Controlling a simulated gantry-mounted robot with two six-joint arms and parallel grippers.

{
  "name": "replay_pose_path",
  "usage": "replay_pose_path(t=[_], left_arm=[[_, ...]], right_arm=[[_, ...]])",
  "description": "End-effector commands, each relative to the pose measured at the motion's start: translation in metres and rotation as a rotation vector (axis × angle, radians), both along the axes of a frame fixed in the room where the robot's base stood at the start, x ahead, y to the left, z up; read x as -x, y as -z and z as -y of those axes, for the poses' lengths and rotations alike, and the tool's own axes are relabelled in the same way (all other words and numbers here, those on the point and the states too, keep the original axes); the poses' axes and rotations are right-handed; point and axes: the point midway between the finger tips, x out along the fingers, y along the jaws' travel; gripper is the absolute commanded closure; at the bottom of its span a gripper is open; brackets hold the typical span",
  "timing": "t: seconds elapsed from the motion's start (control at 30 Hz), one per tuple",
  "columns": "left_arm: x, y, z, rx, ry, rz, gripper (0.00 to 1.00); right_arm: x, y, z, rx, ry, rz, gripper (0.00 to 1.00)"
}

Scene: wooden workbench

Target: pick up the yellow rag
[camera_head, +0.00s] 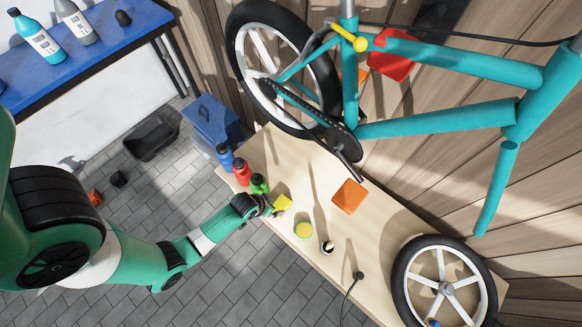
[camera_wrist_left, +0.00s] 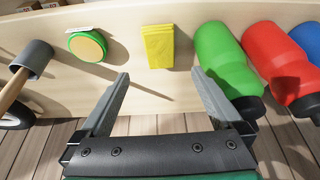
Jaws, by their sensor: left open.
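The yellow rag (camera_head: 282,202) lies folded flat on the light wooden workbench, near its front edge. In the left wrist view the rag (camera_wrist_left: 158,46) lies just beyond the fingertips, roughly centred between them. My left gripper (camera_head: 269,208) is beside the rag at the bench edge. In the left wrist view its two fingers (camera_wrist_left: 160,74) are spread apart with nothing between them. I cannot tell its exact height above the bench. My right gripper is not in view.
A green bottle (camera_head: 259,184) stands close to the rag, with red (camera_head: 241,171) and blue (camera_head: 225,156) bottles beyond. A yellow-green round item (camera_head: 303,230) and a hammer-like tool (camera_wrist_left: 38,58) are on the other side. An orange box (camera_head: 349,196) and teal bicycle frame (camera_head: 440,120) are behind.

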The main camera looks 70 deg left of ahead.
Motion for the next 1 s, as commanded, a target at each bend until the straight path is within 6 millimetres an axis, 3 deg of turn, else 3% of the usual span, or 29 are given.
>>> replay_pose_path(t=[0.03, 0.27, 0.6, 0.87, 1.0], left_arm=[[0.007, -0.013, -0.001, 0.004, -0.011, -0.008, 0.00], [0.006, -0.009, -0.004, 0.003, -0.020, -0.006, 0.00], [-0.013, 0.044, -0.013, 0.001, -0.019, -0.004, 0.00], [-0.018, 0.049, -0.015, 0.002, -0.018, -0.003, 0.00], [-0.024, 0.068, -0.015, 0.002, -0.018, -0.003, 0.00]], right_arm=[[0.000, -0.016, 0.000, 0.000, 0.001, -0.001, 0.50], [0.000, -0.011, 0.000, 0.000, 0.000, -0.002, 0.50], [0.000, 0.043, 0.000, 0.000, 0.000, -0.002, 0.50], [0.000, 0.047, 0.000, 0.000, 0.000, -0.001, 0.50], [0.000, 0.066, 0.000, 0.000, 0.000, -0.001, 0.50]])
